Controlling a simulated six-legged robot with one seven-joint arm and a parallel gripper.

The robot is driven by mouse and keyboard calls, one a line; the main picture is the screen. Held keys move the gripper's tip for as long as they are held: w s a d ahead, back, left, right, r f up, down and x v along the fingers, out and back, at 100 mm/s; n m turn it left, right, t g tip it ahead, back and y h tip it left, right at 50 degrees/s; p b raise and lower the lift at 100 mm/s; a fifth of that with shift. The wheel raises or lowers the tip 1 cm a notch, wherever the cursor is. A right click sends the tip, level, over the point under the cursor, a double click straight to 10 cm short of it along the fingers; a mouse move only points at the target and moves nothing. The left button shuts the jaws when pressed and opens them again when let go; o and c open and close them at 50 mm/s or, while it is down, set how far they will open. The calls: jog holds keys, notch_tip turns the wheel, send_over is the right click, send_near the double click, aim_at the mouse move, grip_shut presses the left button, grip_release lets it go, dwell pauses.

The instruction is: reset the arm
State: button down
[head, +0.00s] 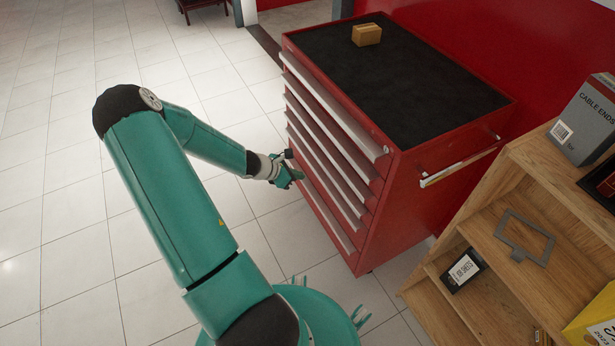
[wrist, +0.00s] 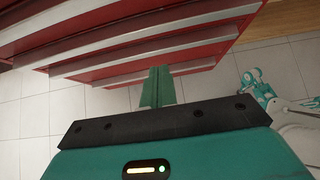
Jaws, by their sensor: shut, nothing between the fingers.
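My arm reaches forward in the head view, and my gripper (head: 292,176) is beside the drawer fronts of a red tool cabinet (head: 420,188). In the wrist view my gripper (wrist: 158,84) has its fingers together with nothing between them. The fingertips are close to the grey drawer handle strips (wrist: 150,72). I cannot tell whether they touch.
A small cardboard box (head: 366,35) sits on the cabinet's black top. A wooden shelf (head: 530,190) at the right holds a grey "cable ends" box (head: 585,120), a grey frame (head: 524,236) and a dark box (head: 463,270). Open tiled floor (head: 60,190) lies to the left.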

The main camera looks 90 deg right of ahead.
jog(key=shift+v, duration=0.85)
